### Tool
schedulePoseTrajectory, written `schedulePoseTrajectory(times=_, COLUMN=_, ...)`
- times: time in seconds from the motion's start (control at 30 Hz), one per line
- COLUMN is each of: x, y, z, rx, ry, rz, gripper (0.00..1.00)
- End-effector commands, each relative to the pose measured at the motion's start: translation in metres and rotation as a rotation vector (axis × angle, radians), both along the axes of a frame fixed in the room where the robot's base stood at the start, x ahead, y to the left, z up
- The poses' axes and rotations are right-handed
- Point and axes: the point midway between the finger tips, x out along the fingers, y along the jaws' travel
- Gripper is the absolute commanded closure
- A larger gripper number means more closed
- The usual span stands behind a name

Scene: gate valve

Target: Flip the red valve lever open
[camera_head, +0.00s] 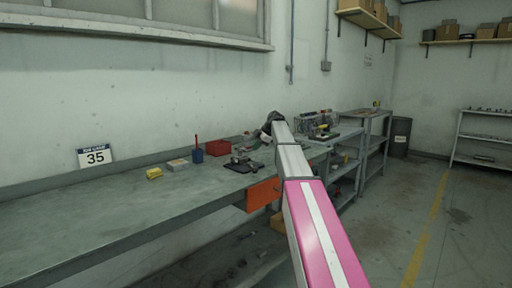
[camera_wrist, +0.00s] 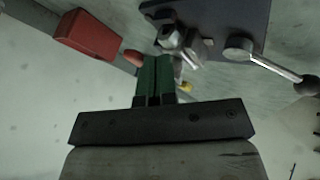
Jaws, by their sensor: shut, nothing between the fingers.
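In the wrist view my gripper (camera_wrist: 156,60) has two green fingers that lie together, shut and empty. A small rounded red piece (camera_wrist: 133,58) shows just left of the fingertips. It may be an end of the red lever; the rest is hidden behind the fingers, and I cannot tell if they touch it. A metal valve-like fitting (camera_wrist: 182,40) shows just beyond and right of the fingertips, in front of a dark plate (camera_wrist: 225,12). A small yellow bit (camera_wrist: 186,86) shows right of the fingers. In the head view my arm's far end hides the gripper, and the lever cannot be made out.
A metal rod (camera_wrist: 275,66) with a dark knob extends right of the plate. A red box (camera_wrist: 88,34) lies left.

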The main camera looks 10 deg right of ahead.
Motion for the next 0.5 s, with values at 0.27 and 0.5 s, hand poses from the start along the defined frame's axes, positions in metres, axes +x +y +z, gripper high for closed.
schedulePoseTrajectory(times=0.27, x=-0.007, y=0.005, z=0.000, rx=0.000, ry=0.000, rz=0.000, gripper=1.00)
schedulePoseTrajectory(times=0.5, x=-0.013, y=0.010, z=0.000, rx=0.000, ry=0.000, rz=0.000, gripper=1.00)
